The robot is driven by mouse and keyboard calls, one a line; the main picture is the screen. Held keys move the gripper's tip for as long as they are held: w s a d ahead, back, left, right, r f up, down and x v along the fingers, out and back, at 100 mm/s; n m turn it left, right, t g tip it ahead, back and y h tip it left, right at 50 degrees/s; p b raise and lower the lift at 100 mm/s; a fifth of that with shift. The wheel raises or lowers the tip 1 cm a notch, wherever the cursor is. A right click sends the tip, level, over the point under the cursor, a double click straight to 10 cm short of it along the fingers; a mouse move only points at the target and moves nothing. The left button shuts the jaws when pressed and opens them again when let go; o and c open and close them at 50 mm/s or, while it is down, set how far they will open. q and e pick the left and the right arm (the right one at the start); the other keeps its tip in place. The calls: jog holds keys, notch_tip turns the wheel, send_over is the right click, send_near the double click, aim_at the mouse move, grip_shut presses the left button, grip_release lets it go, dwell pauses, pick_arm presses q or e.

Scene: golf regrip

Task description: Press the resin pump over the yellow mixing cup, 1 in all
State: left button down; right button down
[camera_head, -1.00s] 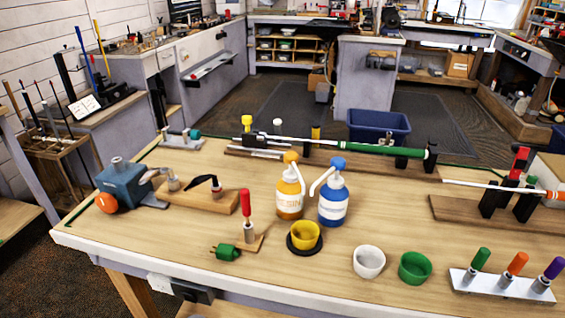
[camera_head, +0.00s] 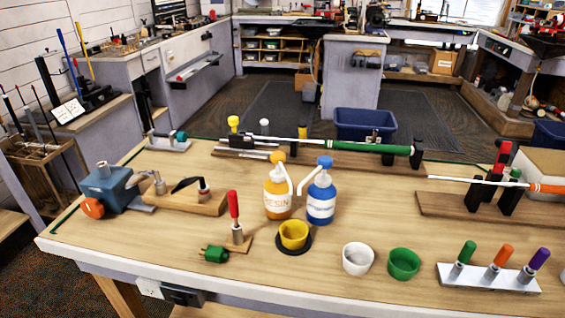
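The resin pump bottle (camera_head: 278,198) is orange-yellow with a white label reading RESIN. Its orange pump head (camera_head: 277,157) is on top, and a white spout reaches down to the right. The yellow mixing cup (camera_head: 293,234) sits on a round black base (camera_head: 306,248) in front of the resin bottle, apart from it. A blue pump bottle (camera_head: 321,203) stands close to the right of the resin bottle, with its own white spout pointing left. Neither of my grippers is in view.
A white cup (camera_head: 357,259) and a green cup (camera_head: 403,264) stand right of the yellow cup. A red-handled tool (camera_head: 234,213) and a green plug-like piece (camera_head: 214,254) are to its left. A rack of coloured handles (camera_head: 487,278) is at front right. Golf clubs lie in holders behind.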

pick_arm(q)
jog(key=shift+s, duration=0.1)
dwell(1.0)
